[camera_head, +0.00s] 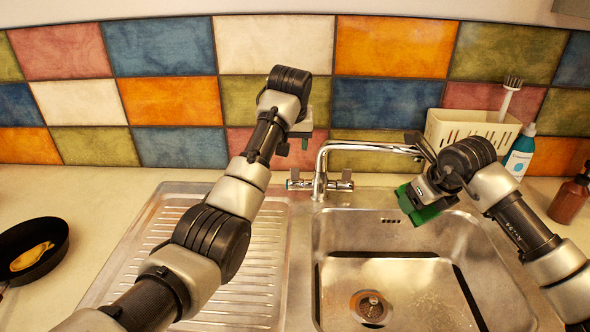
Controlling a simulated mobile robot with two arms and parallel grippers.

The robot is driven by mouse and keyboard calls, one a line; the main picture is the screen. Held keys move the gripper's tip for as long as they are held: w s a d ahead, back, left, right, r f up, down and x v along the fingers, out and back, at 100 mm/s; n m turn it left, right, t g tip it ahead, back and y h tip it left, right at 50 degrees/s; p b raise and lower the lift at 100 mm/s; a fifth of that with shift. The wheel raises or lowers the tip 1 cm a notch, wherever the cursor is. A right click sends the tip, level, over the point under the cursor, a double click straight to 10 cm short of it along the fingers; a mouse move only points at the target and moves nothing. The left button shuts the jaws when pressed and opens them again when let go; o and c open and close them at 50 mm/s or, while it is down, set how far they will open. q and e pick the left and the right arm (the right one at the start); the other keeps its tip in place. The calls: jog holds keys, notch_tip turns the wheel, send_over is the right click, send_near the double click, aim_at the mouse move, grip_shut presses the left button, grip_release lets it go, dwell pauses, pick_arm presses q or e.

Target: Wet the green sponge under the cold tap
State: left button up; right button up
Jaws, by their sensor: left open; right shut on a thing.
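The green sponge (424,214) is in my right gripper (412,197), which is shut on it. It is held over the back right part of the sink basin (390,238), near the end of the tap's spout. The tap (321,165) is chrome, with a spout reaching right and a handle on each side of its base. Its right handle (343,182) and left handle (297,181) are both visible. I cannot tell whether water runs; the spout's tip is hidden by my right arm. My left gripper (295,146) is open and empty, above and left of the tap.
A ribbed drainer (170,241) lies left of the basin, under my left arm. A pan (50,235) with yellow food is at far left.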

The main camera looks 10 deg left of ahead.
aim_at(295, 168)
pick_arm(q)
jog(key=x, duration=1.1)
jog(key=shift+w+d+f, duration=0.15)
jog(key=shift+d+f, duration=0.2)
jog(key=shift+c, duration=0.4)
jog(key=c, duration=0.8)
jog(key=shift+c, duration=0.2)
